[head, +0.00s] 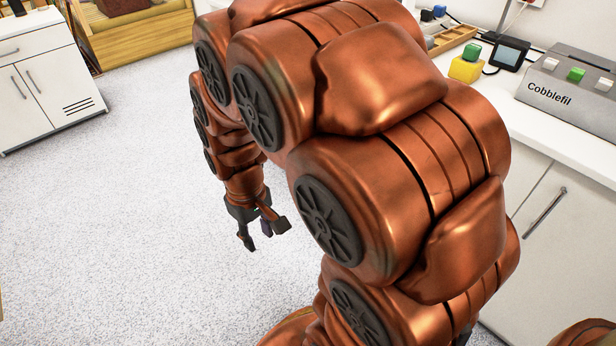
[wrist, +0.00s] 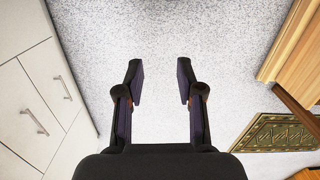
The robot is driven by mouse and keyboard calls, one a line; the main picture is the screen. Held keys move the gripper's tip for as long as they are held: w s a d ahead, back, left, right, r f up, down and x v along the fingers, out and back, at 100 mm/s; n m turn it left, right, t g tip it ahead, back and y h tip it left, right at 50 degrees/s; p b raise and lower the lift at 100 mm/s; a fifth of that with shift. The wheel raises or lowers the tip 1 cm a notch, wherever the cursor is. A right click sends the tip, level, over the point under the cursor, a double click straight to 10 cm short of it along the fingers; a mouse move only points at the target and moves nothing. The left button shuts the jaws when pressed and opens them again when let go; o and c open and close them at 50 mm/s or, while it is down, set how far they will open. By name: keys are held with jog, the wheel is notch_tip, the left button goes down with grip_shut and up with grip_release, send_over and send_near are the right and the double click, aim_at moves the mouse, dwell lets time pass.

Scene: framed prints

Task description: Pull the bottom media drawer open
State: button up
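My gripper (head: 265,234) hangs over the open floor in the head view, pointing down and apart from all furniture. In the wrist view my gripper (wrist: 160,72) has its two dark fingers spread, with only speckled floor between them. I cannot pick out a bottom media drawer for certain. White fronts (wrist: 45,75) with two bar handles show at the left of the wrist view. All these fronts look shut.
A white counter (head: 570,135) at right carries a grey Cobblefil box (head: 572,92) and a yellow block (head: 465,68). Wooden furniture (head: 140,32) stands at the back left. The wrist view shows wood (wrist: 300,45) and a patterned panel (wrist: 280,134) at right. The middle floor is clear.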

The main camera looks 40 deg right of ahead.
jog(key=w+d+f+n+t+h+b, duration=0.2)
jog(key=w+d+f+t, duration=0.2)
jog(key=w+d+f, duration=0.8)
jog(key=w+d+f+n+t+h+b, duration=0.1)
jog(key=w+d+f+t+h+b, duration=0.2)
jog(key=w+d+f, duration=0.95)
jog(key=w+d+f+n+t+h+b, duration=0.2)
jog(key=w+d+f+t+h, duration=0.1)
jog(key=d+f, duration=0.6)
jog(key=w+d+f+n+t+h+b, duration=0.2)
jog(key=d+f+h+b, duration=0.15)
jog(key=d+f, duration=0.55)
jog(key=shift+r+b+x, duration=0.25)
jog(key=shift+b+x, duration=0.15)
jog(key=shift+x, duration=0.95)
jog(key=shift+r+b+x, duration=0.2)
jog(key=shift+b+x, duration=0.25)
jog(key=shift+x, duration=0.9)
jog(key=shift+r+b+x, duration=0.25)
jog(key=shift+b+x, duration=0.15)
jog(key=shift+x, duration=0.95)
jog(key=shift+d, duration=0.1)
jog(key=shift+c, duration=0.2)
grip_shut()
